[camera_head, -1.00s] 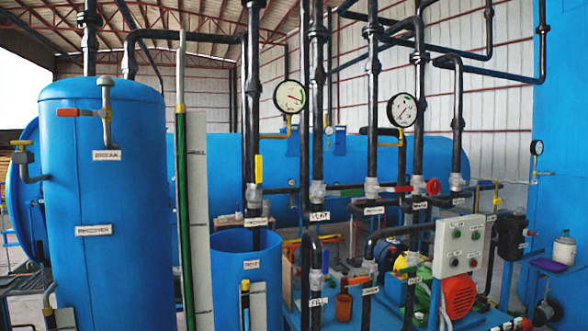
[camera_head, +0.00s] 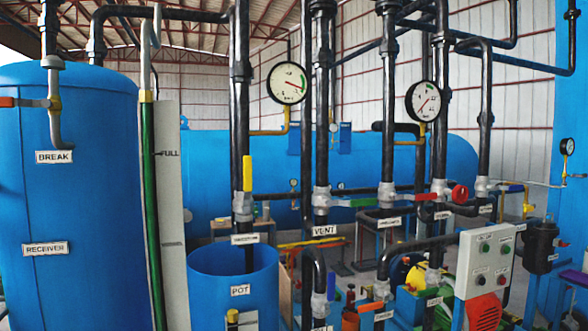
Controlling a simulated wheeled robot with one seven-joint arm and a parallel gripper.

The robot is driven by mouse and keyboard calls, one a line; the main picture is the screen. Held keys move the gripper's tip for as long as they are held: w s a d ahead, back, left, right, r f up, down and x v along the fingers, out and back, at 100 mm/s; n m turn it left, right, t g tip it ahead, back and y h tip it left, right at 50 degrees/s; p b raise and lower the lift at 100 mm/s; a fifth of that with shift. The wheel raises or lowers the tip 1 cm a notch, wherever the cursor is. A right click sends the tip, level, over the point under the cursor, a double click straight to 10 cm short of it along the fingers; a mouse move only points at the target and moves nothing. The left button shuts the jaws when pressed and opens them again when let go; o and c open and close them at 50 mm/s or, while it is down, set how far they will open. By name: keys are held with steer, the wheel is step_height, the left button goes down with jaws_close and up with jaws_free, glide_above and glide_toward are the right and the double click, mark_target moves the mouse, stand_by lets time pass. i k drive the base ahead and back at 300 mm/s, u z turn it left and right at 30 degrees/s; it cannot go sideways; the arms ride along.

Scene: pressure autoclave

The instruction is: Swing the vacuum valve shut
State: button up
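I cannot tell for sure which valve is the vacuum valve, as several small labels are too blurred to read. A yellow lever (camera_head: 247,173) stands upright along a black pipe above the pot (camera_head: 240,291). A green lever (camera_head: 363,202) lies level by the VENT label (camera_head: 324,231). A red lever (camera_head: 427,197) lies level right of it, beside a red round handwheel (camera_head: 460,194). A blue lever (camera_head: 331,287) hangs upright on a lower pipe. An orange lever (camera_head: 372,306) lies level low at centre. My gripper is not in view.
The tall blue receiver (camera_head: 75,200) fills the left, with an orange-red lever near the BREAK label (camera_head: 54,157). A long blue vessel (camera_head: 240,160) lies behind the pipes. Two dial gauges (camera_head: 287,83) (camera_head: 423,101) hang at centre. A control box (camera_head: 486,262) stands lower right.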

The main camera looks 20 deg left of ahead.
mark_target(247, 178)
steer(key=z, duration=0.1)
steer(key=i, duration=0.7)
steer(key=u, duration=0.7)
steer(key=i, duration=0.6)
steer(key=u, duration=0.65)
